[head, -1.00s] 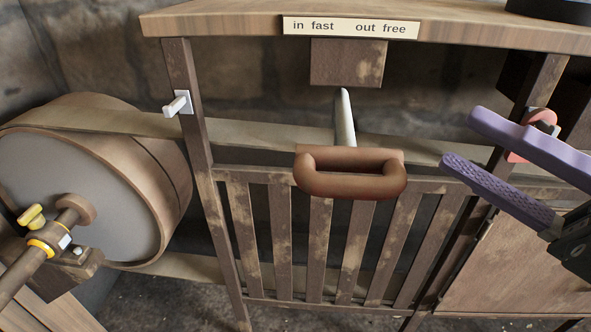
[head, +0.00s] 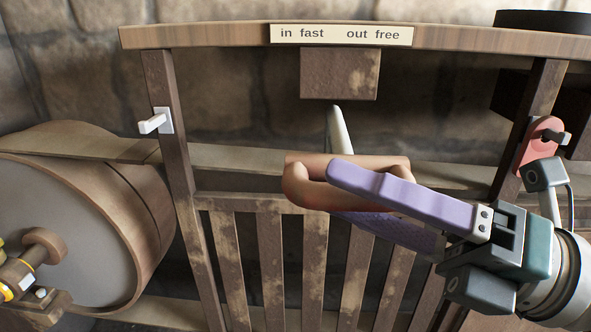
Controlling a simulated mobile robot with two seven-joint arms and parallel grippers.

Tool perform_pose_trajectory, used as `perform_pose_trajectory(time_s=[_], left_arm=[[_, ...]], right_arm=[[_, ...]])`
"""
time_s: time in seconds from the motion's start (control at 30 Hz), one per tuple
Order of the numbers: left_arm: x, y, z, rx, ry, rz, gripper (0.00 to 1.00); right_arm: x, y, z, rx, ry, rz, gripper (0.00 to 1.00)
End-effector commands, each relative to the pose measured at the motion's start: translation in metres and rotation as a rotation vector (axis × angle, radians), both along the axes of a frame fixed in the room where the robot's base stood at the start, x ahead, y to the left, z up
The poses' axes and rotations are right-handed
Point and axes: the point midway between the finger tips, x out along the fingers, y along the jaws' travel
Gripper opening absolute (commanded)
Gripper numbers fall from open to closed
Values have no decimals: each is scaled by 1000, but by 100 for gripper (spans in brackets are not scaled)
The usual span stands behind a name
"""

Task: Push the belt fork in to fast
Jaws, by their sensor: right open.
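The belt fork's brown loop handle (head: 298,187) hangs at the middle of the frame, on a pale metal rod (head: 338,130) below a wooden block. The rod runs back toward the belt (head: 240,158). A label (head: 341,35) above reads "in fast" on the left and "out free" on the right. My right gripper (head: 335,190) is open, its purple fingers at the handle. The upper finger covers the handle's right part, and the lower finger shows partly behind or below it. Whether the fingers touch the handle I cannot tell. My left gripper is not in view.
A large wooden drum (head: 85,225) carries the belt at the left. A white peg (head: 153,122) sticks out of the left post, and a red tag (head: 535,140) hangs at the right post. A slatted guard (head: 270,265) stands below the handle.

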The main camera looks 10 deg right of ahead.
Motion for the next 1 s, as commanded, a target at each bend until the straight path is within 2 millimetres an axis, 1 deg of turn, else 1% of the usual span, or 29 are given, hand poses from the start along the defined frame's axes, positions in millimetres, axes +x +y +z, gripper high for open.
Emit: perform_pose_trajectory(time_s=[0.1, 0.3, 0.37, 0.83, 1.0], left_arm=[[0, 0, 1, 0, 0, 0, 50], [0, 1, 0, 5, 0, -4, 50], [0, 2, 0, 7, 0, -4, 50], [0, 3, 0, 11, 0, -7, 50], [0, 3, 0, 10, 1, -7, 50]], right_arm=[[3, 3, 1, 0, 1, -1, 58], [3, 4, 1, 0, 1, -1, 58], [3, 3, 1, 0, 1, -1, 53], [3, 3, 1, 0, 1, -1, 0], [2, 3, 1, 0, 1, -1, 0]])
